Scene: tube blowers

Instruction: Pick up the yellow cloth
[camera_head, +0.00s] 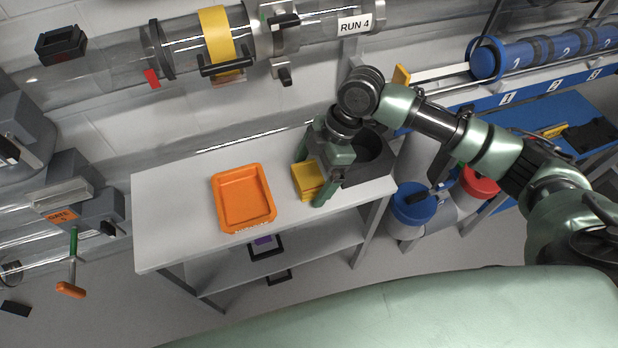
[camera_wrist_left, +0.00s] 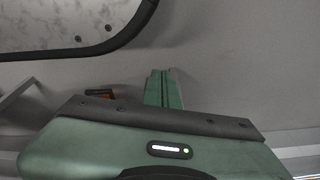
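The yellow cloth (camera_head: 305,182) looks like a small folded block on the pale worktop, right of the orange tray. My right gripper (camera_head: 312,178) comes down over it, with its green fingers spread apart, one behind the cloth and one at its front right. The near finger hides part of the cloth's right side. I cannot tell whether either finger touches it. In the left wrist view, my left gripper (camera_wrist_left: 163,90) has its green fingers side by side, with nothing seen between them. The left gripper does not show in the head view.
An orange tray (camera_head: 243,197) lies left of the cloth on the worktop (camera_head: 160,215). A dark grey bin (camera_head: 372,160) stands close behind and right of my gripper. Clear tubes run above the back. Blue and red-lidded containers stand right of the table.

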